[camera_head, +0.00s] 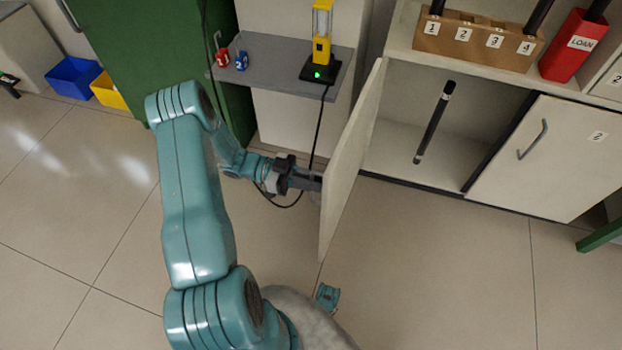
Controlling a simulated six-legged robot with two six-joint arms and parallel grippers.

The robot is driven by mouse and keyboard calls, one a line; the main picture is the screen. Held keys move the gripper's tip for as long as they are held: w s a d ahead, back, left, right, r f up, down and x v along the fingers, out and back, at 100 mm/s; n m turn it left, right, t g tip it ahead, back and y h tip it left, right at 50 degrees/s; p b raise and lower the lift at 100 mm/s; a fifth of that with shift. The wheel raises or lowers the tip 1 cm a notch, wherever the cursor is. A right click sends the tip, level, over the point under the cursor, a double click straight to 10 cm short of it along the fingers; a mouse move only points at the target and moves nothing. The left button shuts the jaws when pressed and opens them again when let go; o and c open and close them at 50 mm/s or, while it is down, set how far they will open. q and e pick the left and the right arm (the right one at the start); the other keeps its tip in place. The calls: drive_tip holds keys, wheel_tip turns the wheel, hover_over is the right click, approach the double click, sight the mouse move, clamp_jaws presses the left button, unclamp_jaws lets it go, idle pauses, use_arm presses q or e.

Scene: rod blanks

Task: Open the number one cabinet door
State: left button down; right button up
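The cabinet door on the left side (354,160) stands swung wide open. Its inner face and edge show; its outer face, with any handle or number, is turned away from view. My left gripper (306,179) is at the outer side of this door, its dark fingers reaching the door's surface. The fingertips are partly hidden, so I cannot tell whether they are closed on a handle. The cabinet opening (395,155) is exposed, with a dark rod (435,122) leaning inside it. My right gripper is not in view.
The door marked 2 (565,160) is shut, with a curved handle (533,139). On top are a numbered wooden rod holder (478,38) and a red LOAN box (574,45). A grey shelf (280,65) holds a yellow device (321,45). The floor before the cabinet is clear.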

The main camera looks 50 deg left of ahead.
use_arm(q)
drive_tip(key=shift+s+d, duration=0.1)
drive_tip(key=c, duration=1.3)
unclamp_jaws()
drive_tip(key=p+v, duration=0.1)
drive_tip(key=v, duration=1.5)
drive_tip(key=shift+p, duration=0.3)
drive_tip(key=shift+s+a, duration=0.1)
drive_tip(key=shift+a, duration=0.15)
